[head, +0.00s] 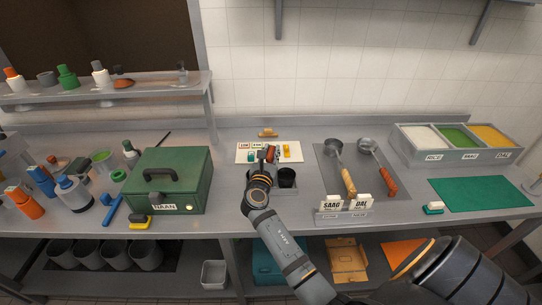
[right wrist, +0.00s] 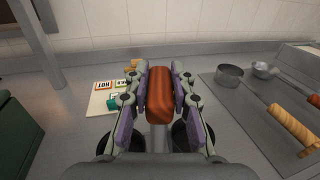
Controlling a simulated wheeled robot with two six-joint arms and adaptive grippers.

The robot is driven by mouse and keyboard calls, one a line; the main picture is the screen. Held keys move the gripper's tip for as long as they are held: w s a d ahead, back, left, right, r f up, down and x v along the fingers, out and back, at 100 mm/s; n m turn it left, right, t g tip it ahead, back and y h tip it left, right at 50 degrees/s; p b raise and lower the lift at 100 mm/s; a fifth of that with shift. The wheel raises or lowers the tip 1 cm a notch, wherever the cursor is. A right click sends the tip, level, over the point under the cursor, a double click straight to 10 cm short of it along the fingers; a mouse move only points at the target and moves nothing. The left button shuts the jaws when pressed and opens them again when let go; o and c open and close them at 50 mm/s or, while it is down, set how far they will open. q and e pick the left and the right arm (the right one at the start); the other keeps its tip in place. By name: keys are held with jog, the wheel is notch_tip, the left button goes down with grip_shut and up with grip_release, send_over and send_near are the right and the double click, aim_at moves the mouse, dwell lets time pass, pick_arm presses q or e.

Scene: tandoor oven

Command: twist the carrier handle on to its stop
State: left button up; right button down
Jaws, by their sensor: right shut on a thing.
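The carrier handle (right wrist: 159,95) is a reddish-brown grip on a grey post, seen close up in the right wrist view. My right gripper (right wrist: 160,92) is shut on it, one finger on each side; in the head view the right gripper (head: 267,160) hides most of the handle. Dark round cups of the carrier stand on either side below the fingers, a left cup (right wrist: 112,143) and a right cup (right wrist: 180,135). The right cup also shows in the head view (head: 287,178). I cannot tell how far the handle is turned. My left gripper is not in view.
A white board (head: 242,153) with labels and small coloured pieces lies just behind the carrier. A green NAAN box (head: 180,180) stands to the left. A grey mat (head: 330,178) with two ladles lies to the right, with SAAG and DAL signs at its front.

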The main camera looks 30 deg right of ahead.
jog(key=shift+r+m+g+h, duration=0.1)
jog(key=shift+m+g+h, duration=0.2)
jog(key=shift+g, duration=0.1)
jog(key=shift+f+m+g+h+b, duration=0.2)
jog(key=shift+m+g+h+b, duration=0.25)
jog(key=shift+b, duration=0.2)
jog(key=shift+m+g+h+b, duration=0.55)
jog(key=shift+m+g+b, duration=0.1)
jog(key=shift+g, duration=0.3)
jog(key=shift+m+g, duration=0.3)
jog(key=shift+g, duration=0.1)
jog(key=shift+r+g+h, duration=0.15)
jog(key=shift+g+h, duration=0.15)
jog(key=shift+h, duration=0.1)
jog(key=shift+m, duration=0.3)
